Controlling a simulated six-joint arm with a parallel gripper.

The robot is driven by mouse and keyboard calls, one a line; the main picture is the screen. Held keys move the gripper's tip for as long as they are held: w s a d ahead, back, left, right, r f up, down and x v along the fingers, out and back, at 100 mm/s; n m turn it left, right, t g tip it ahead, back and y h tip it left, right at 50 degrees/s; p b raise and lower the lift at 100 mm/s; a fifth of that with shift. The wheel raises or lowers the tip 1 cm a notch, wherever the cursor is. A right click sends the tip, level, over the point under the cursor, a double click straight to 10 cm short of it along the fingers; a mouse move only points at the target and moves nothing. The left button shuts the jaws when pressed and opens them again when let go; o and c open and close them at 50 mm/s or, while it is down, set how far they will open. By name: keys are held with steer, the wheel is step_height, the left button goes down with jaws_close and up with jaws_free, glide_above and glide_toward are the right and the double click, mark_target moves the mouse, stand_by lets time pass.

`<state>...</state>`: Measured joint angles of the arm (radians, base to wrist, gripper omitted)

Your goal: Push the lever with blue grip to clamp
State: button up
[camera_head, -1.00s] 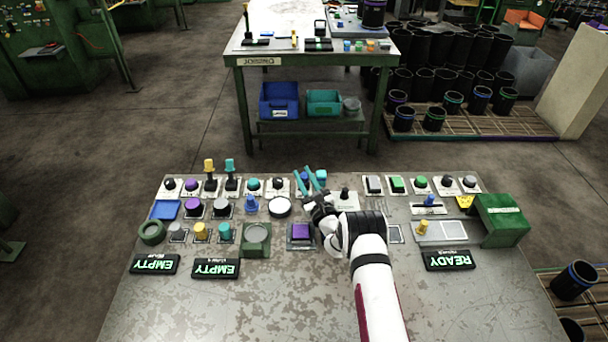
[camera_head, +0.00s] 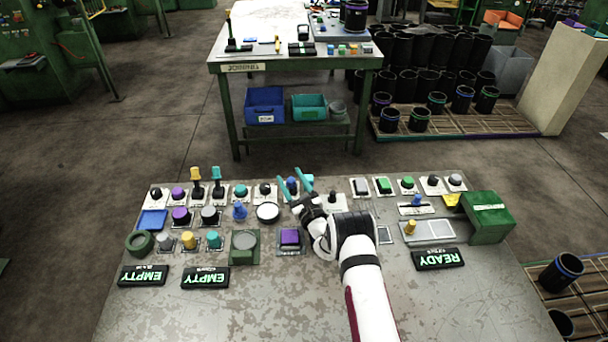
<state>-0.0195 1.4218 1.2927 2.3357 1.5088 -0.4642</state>
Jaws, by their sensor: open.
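My gripper (camera_head: 288,175) is over the back row of the console, with its two teal fingers spread apart and nothing held. A blue-topped control (camera_head: 292,185) shows between the fingers, partly hidden by them; I cannot tell whether it is a lever or whether they touch it. Another small blue grip (camera_head: 417,199) is on a white plate at the right. Two upright levers have a yellow grip (camera_head: 196,173) and a teal grip (camera_head: 216,173).
The console (camera_head: 300,310) carries several buttons and knobs close around my gripper. A green box (camera_head: 487,216) stands at its right end. Displays read EMPTY (camera_head: 143,275), EMPTY (camera_head: 206,278) and READY (camera_head: 440,259). The console's front area is mostly bare.

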mark_target(294, 179)
steer(key=r, duration=0.4)
steer(key=shift+s+d, duration=0.1)
steer(key=shift+d, duration=0.25)
steer(key=s+d+r, duration=0.4)
steer(key=d+r, duration=0.2)
steer(key=d, duration=0.4)
steer(key=shift+s, duration=0.2)
steer(key=shift+r, duration=0.1)
